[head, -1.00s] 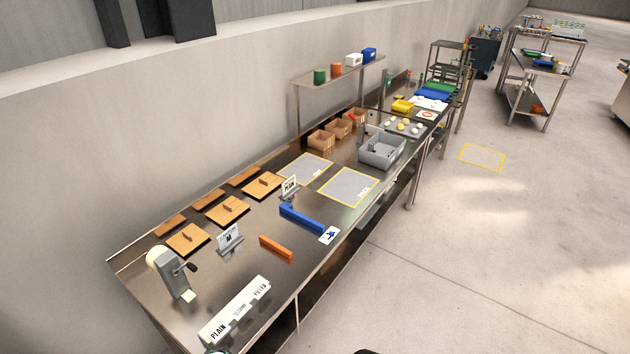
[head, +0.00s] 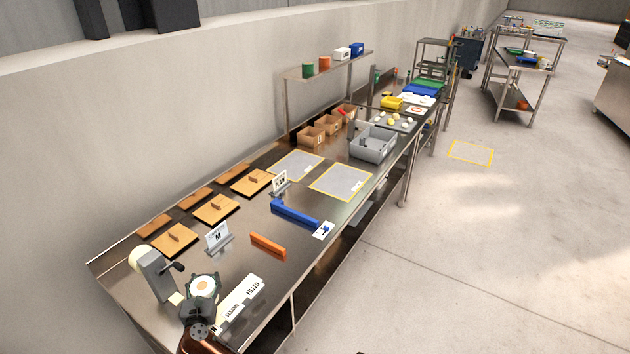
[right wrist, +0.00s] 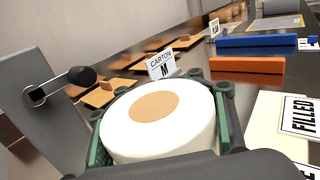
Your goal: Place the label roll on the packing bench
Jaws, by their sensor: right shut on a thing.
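The label roll (right wrist: 160,120) is a thick white disc with a tan core. My right gripper (head: 203,289) is shut on it, with green-lined fingers on both sides in the right wrist view. In the head view the roll (head: 202,287) shows its round face upward, over the near end of the long steel bench (head: 240,262). I cannot tell whether the roll touches the bench. A grey dispenser (head: 155,276) with a dark crank and a cream round part stands just left of the gripper. My left gripper is not in view.
An orange bar (head: 268,246), a blue angled guide (head: 294,213) and a carton sign (head: 218,238) stand beyond. Wooden boards (head: 175,240) line the wall side.

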